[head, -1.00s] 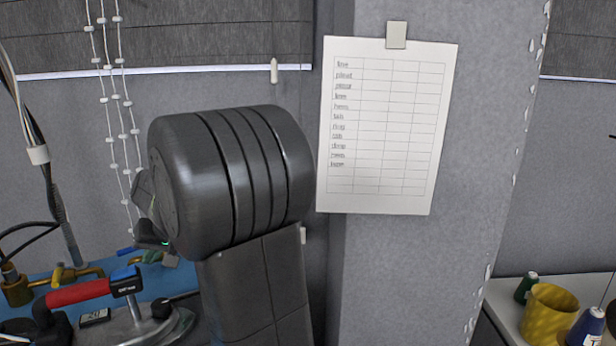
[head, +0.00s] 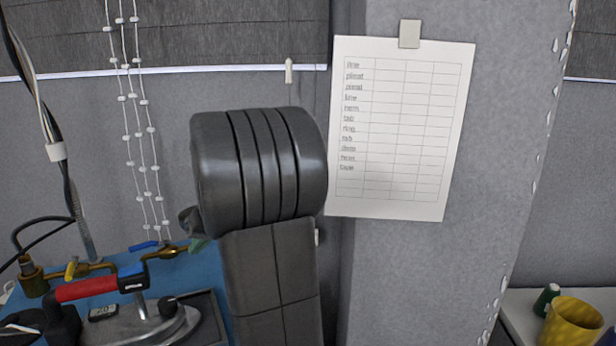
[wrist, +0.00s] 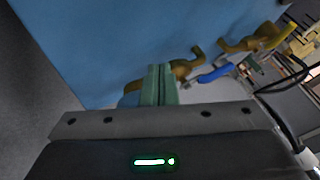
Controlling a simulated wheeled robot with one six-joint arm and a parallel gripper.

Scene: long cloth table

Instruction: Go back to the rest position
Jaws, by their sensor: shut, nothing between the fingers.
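My gripper (wrist: 158,84) shows in the wrist view with its greenish fingers together and nothing between them. It points toward a blue surface (wrist: 110,50) with brass fittings (wrist: 183,68) beyond the fingertips; I cannot tell how far off they are. In the head view my dark arm stands upright in the middle and hides most of the gripper. Only a small greenish part shows at the arm's left edge, over the blue surface.
In the head view, an iron with a red handle (head: 86,290) stands at lower left, near brass valves (head: 165,251) on the blue surface. A paper chart (head: 398,130) hangs on a grey pillar (head: 480,200). A yellow cup (head: 572,325) and green spool (head: 546,300) stand at lower right.

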